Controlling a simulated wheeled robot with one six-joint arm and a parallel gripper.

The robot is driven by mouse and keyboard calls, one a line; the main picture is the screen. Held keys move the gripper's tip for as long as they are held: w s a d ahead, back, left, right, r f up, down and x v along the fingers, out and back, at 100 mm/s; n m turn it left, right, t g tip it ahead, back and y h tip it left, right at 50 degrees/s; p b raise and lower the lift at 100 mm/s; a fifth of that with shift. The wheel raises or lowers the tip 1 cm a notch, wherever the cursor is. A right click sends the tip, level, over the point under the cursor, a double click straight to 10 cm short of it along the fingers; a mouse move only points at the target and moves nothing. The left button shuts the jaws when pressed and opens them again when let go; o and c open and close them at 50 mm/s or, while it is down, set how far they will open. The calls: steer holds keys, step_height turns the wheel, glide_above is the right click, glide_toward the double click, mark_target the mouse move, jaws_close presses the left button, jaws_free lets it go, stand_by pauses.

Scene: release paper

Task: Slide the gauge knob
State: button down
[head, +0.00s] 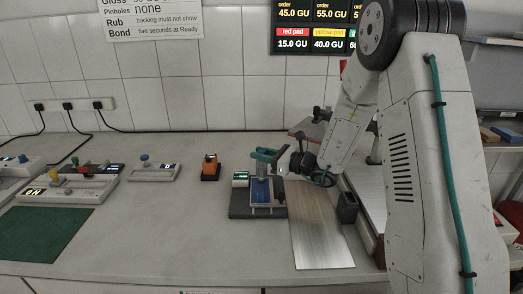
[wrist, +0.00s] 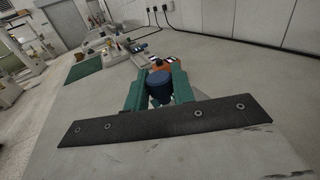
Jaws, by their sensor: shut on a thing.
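The gauge (head: 240,206) stands on a dark base on the counter, with a small lit readout (head: 240,178) and a blue part (head: 262,190) at its middle. My gripper (head: 264,155) reaches in from the right above the gauge, its teal fingers pointing left. In the wrist view, my gripper (wrist: 160,98) has its two green fingers on either side of a dark blue round knob (wrist: 159,82), shut on it. The knob's lower end is hidden. Where the knob sits along its track cannot be told.
An orange device (head: 210,167) stands left of the gauge. A long metal panel (head: 318,225) lies to its right, with a dark holder (head: 347,208) beyond. Switch boxes (head: 153,171) and a green mat (head: 45,233) are at the left. The front middle counter is clear.

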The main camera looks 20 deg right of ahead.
steer(key=shift+f, duration=0.5)
steer(key=c, duration=1.2)
jaws_free()
steer(key=v, duration=0.7)
steer(key=shift+s+d, duration=0.3)
steer(key=shift+s, duration=0.05)
